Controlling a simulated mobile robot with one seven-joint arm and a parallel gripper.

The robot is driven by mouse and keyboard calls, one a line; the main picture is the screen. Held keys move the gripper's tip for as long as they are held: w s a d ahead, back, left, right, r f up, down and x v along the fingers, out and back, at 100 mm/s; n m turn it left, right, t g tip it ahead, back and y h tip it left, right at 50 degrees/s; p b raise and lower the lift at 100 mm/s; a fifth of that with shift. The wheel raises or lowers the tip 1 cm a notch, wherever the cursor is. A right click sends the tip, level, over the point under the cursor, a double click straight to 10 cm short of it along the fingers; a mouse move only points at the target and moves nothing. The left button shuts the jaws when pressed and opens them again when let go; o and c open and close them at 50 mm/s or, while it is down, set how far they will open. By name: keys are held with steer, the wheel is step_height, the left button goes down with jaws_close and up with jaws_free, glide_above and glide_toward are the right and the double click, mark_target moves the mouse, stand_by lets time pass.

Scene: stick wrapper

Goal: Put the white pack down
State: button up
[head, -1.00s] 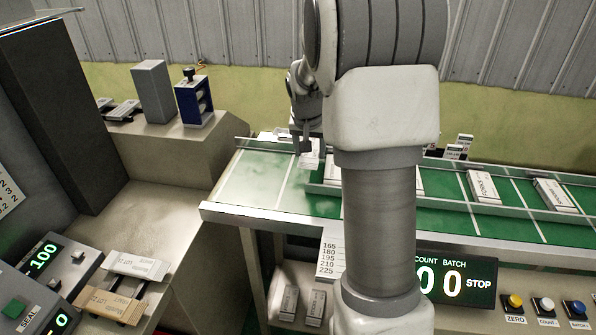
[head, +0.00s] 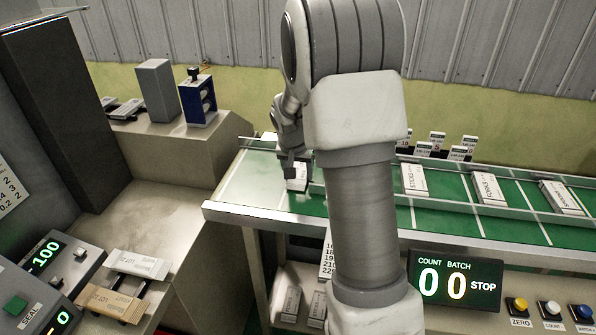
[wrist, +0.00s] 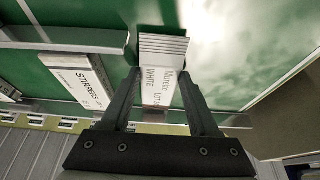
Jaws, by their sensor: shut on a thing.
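My gripper (head: 296,168) is at the left end of the green conveyor (head: 240,182), with its fingers pointing down. It is shut on the white pack (head: 297,184), which also shows in the wrist view (wrist: 162,75) between the two dark fingers (wrist: 160,100). The pack's label faces the camera and reads "WHITE" and "LOT". In the head view the pack is low over the green belt; I cannot tell whether it touches it. My arm hides part of the belt to the right.
More white packs, such as one (head: 413,181) and another (head: 487,188), lie along the belt between metal rails (head: 470,205). Small cards (head: 437,143) stand behind. A counter display (head: 455,283) reads 00 and STOP. The belt's left end is mostly bare.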

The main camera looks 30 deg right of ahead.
steer(key=o, duration=1.4)
steer(key=shift+o, duration=0.2)
